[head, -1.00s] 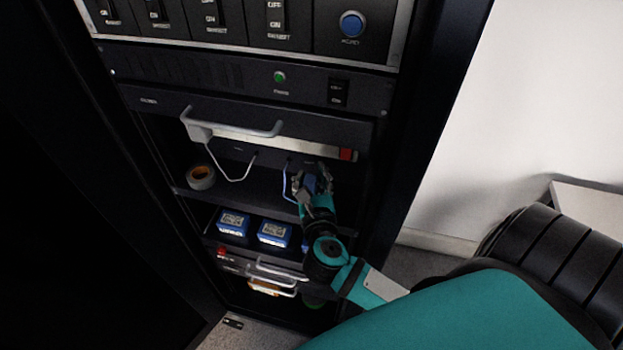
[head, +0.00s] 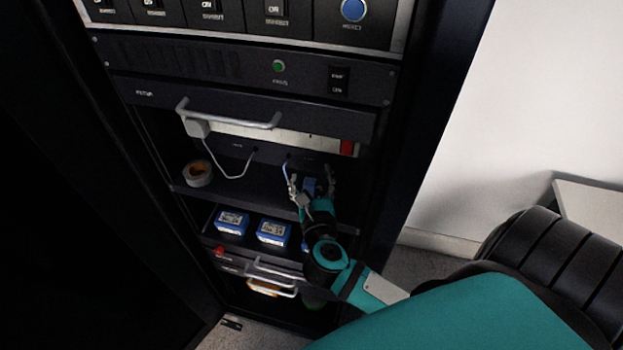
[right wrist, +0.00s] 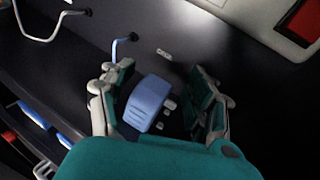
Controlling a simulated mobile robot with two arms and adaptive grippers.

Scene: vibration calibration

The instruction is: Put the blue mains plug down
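The blue mains plug (right wrist: 148,102) lies on the dark shelf (right wrist: 75,60), its pins pointing right in the right wrist view. In the head view the plug (head: 310,187) shows small between my right gripper's fingers. My right gripper (head: 312,183) is open around the plug. In the right wrist view its fingers (right wrist: 160,95) stand on either side, with a clear gap on the right and a narrower one on the left. A blue cable (right wrist: 122,42) comes out of the shelf's back panel; its join to the plug is hidden. My left gripper is not in view.
A white power strip (head: 290,138) with a red switch (head: 346,147) runs above the shelf, a white plug (head: 197,128) at its left end. A tape roll (head: 197,173) sits at the shelf's left. Blue-and-white boxes (head: 231,221) stand below. The shelf's middle is clear.

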